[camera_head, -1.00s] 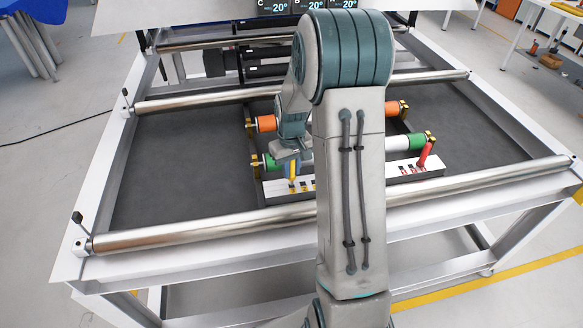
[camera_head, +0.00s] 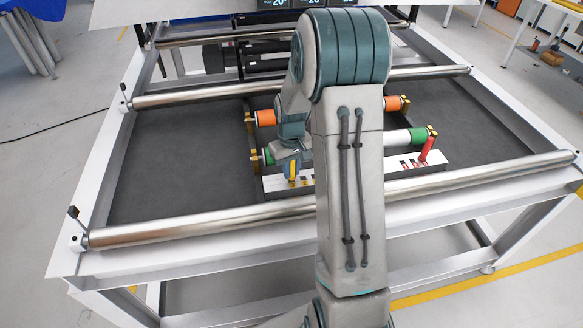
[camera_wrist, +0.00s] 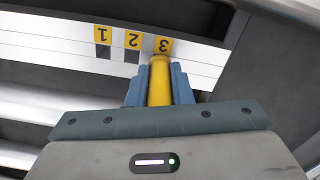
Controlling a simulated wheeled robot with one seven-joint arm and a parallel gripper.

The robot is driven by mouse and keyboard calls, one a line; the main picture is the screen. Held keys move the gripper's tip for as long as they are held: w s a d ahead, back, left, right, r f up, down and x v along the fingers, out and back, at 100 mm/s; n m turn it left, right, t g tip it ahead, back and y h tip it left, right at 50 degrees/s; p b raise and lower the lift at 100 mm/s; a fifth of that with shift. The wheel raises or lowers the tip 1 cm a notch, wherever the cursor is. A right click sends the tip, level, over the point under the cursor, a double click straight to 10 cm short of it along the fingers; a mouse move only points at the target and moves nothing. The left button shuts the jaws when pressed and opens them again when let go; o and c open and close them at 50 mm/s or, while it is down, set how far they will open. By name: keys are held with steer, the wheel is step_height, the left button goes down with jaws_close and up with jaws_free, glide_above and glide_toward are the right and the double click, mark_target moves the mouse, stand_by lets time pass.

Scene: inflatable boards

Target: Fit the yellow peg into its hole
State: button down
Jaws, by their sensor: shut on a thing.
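My gripper (camera_wrist: 160,85) has its blue fingers closed around the yellow peg (camera_wrist: 160,80). In the wrist view the peg's far end is at the yellow label 3 on the white block (camera_wrist: 75,55). Dark square holes show beside labels 1 (camera_wrist: 103,52) and 2 (camera_wrist: 131,55). The hole by label 3 is hidden by the peg, so I cannot tell whether the tip is inside it. In the head view the peg (camera_head: 292,170) stands roughly upright at the left part of the block (camera_head: 272,186), below my gripper (camera_head: 289,165).
A red peg (camera_head: 426,149) stands at the block's right end. Orange (camera_head: 265,118) and green (camera_head: 417,138) ended rollers lie behind the block. A steel roller (camera_head: 200,229) crosses in front. Open dark bed (camera_head: 160,165) lies to the left. My arm hides the block's middle.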

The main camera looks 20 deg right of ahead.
steer(key=shift+f+b, duration=0.3)
steer(key=shift+f, duration=0.2)
steer(key=c, duration=1.2)
jaws_free()
steer(key=shift+r, duration=0.1)
step_height(320, 180, up, 14)
steer(key=shift+f, duration=0.1)
